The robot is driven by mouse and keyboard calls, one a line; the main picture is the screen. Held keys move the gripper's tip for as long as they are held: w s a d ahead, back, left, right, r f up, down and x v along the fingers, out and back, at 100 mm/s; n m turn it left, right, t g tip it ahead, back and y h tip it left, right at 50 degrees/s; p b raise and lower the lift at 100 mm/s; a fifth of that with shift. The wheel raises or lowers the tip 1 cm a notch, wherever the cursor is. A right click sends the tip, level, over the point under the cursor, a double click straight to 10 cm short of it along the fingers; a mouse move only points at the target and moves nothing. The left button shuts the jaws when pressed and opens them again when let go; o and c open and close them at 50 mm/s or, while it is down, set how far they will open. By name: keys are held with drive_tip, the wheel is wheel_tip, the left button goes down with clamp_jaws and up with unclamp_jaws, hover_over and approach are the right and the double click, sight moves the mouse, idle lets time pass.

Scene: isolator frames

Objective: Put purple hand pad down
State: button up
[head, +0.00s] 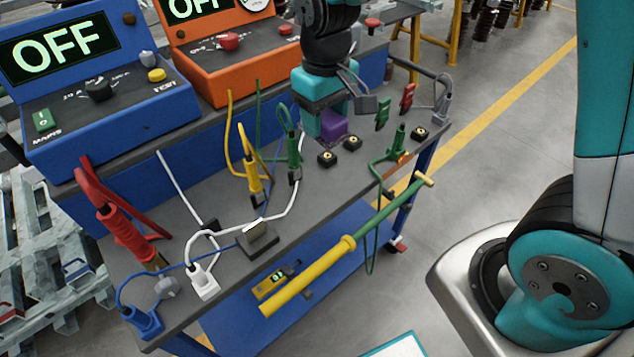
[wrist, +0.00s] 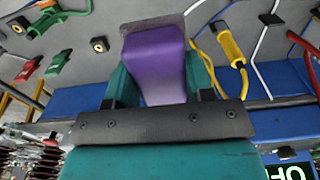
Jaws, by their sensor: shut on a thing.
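The purple hand pad (wrist: 155,60) is a block between the teal fingers of my gripper (wrist: 160,85) in the wrist view. My gripper is shut on it. In the head view the purple pad (head: 334,124) shows below my gripper (head: 324,122), low over the grey top of the workbench (head: 226,240). My fingers hide part of it there. I cannot tell whether the pad touches the bench top.
Blue (head: 100,105) and orange (head: 225,60) control boxes line the back.

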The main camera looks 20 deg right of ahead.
sight(322, 198)
wheel_tip(322, 198, down, 19)
drive_tip(key=shift+a+r, duration=0.1)
drive_tip(key=shift+r, duration=0.1)
drive_tip(key=shift+f, duration=0.1)
drive_tip(key=shift+f, duration=0.15)
drive_tip(key=o, duration=0.8)
drive_tip(key=shift+o, duration=0.2)
